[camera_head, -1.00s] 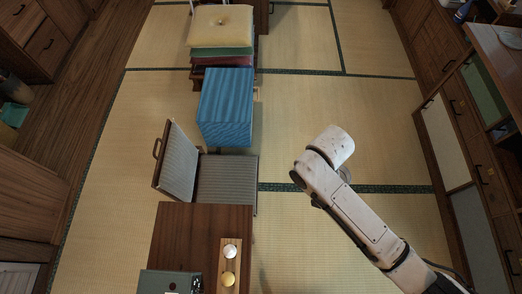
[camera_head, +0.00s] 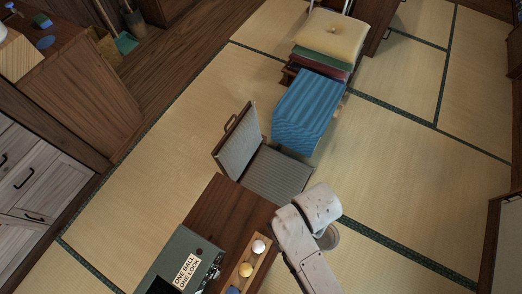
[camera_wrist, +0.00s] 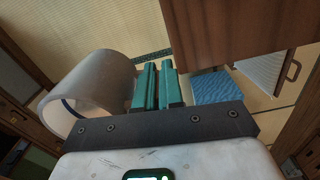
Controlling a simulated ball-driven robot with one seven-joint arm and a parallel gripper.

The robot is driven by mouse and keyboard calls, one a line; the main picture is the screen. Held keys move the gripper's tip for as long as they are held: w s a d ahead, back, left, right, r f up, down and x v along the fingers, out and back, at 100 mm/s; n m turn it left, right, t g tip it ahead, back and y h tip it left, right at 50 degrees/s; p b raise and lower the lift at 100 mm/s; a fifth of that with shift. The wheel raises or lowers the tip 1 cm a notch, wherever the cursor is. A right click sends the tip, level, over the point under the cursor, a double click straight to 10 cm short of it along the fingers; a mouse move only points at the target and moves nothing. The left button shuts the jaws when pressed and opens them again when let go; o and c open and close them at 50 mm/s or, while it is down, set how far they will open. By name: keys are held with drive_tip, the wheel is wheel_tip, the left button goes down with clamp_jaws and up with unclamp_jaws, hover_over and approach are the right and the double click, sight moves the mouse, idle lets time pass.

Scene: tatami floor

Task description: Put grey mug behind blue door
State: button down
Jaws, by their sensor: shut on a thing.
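The grey mug (camera_wrist: 92,88) lies at the left of the wrist view, its round opening turned toward the lower left. My gripper (camera_wrist: 158,70) has green fingers, close together beside the mug's right side. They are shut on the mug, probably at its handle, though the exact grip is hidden. In the head view, part of the mug (camera_head: 329,239) shows beside my white wrist, above the tatami. My fingers are hidden there. I cannot make out a blue door in the current views.
A wooden table (camera_head: 217,211) with a grey-green box (camera_head: 180,257) and ball tray stands close left of my arm. Beyond are a grey floor chair (camera_head: 272,174), a blue-covered block (camera_head: 306,108) and stacked cushions (camera_head: 330,33). Open tatami lies to the right.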

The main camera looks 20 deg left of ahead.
drive_tip(key=s+a+r+m+p, duration=0.1)
drive_tip(key=s+a+r, duration=0.25)
drive_tip(key=a, duration=0.35)
drive_tip(key=s+a+r+p, duration=0.1)
drive_tip(key=s+a+r, duration=0.1)
drive_tip(key=a+r, duration=0.3)
drive_tip(key=m, duration=0.2)
approach(218, 216)
drive_tip(key=f+b, duration=0.1)
drive_tip(key=b, duration=0.5)
drive_tip(key=shift+f, duration=2.6)
drive_tip(key=shift+f, duration=0.1)
drive_tip(key=c, duration=1.3)
unclamp_jaws()
drive_tip(key=shift+o, duration=0.2)
